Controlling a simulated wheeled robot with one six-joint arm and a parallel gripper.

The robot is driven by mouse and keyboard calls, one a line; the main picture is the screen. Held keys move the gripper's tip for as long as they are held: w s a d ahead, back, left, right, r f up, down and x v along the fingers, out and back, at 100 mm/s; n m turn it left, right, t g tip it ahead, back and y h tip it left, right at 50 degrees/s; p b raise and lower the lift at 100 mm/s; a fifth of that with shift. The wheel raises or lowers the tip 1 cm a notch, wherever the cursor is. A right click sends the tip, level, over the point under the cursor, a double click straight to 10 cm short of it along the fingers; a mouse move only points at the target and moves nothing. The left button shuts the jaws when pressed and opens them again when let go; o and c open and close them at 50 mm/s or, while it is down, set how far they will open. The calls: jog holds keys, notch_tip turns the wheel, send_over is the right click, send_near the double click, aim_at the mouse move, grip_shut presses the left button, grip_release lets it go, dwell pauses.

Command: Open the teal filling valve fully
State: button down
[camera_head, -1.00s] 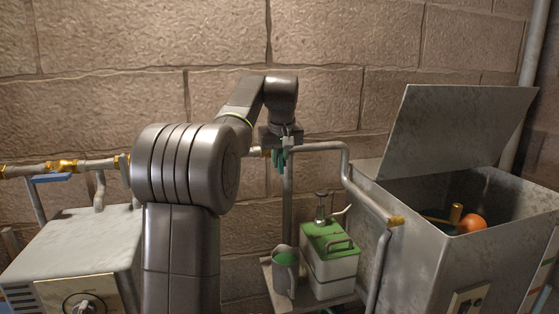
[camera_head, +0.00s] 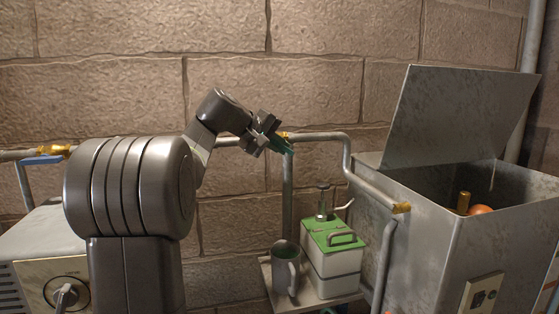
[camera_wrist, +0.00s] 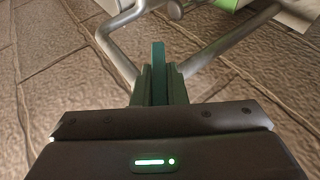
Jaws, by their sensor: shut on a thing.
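The teal valve's lever (camera_wrist: 158,72) stands between my gripper's fingers (camera_wrist: 159,88) in the wrist view, and they are shut on it. In the head view my gripper (camera_head: 276,140) is at the pipe by the brass valve body, and the teal part (camera_head: 283,147) slopes down to the right, at a slant to the near-level pipe. My gripper and wrist hide part of the valve, so its exact angle is hard to tell.
The metal pipe (camera_head: 325,136) runs along the brick wall to an open-lidded metal tank (camera_head: 410,225) at right. A blue-handled valve (camera_head: 43,160) is on the left. Below are a grey jug (camera_head: 286,272) and a green-topped container (camera_head: 333,262) on a small shelf.

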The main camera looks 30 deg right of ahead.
jog(key=f+h+b, duration=0.1)
jog(key=h+b, duration=0.1)
jog(key=b, duration=0.2)
jog(key=shift+f+n+h, duration=0.1)
jog(key=shift+n+h, duration=0.3)
jog(key=n+h+b, duration=0.1)
jog(key=h+b, duration=0.1)
jog(key=b, duration=0.3)
jog(key=shift+h, duration=0.3)
jog(key=h+b, duration=0.1)
jog(key=b, duration=0.2)
jog(key=shift+r, duration=0.4)
jog(key=shift+r+n+h, duration=0.1)
jog(key=shift+n+h, duration=0.2)
jog(key=c, duration=1.5)
grip_release()
jog(key=shift+o, duration=0.2)
jog(key=shift+a, duration=0.1)
jog(key=s+a+b, duration=0.1)
jog(key=a, duration=1.2)
jog(key=shift+a+f, duration=0.2)
jog(key=shift+a, duration=0.1)
jog(key=shift+s, duration=0.1)
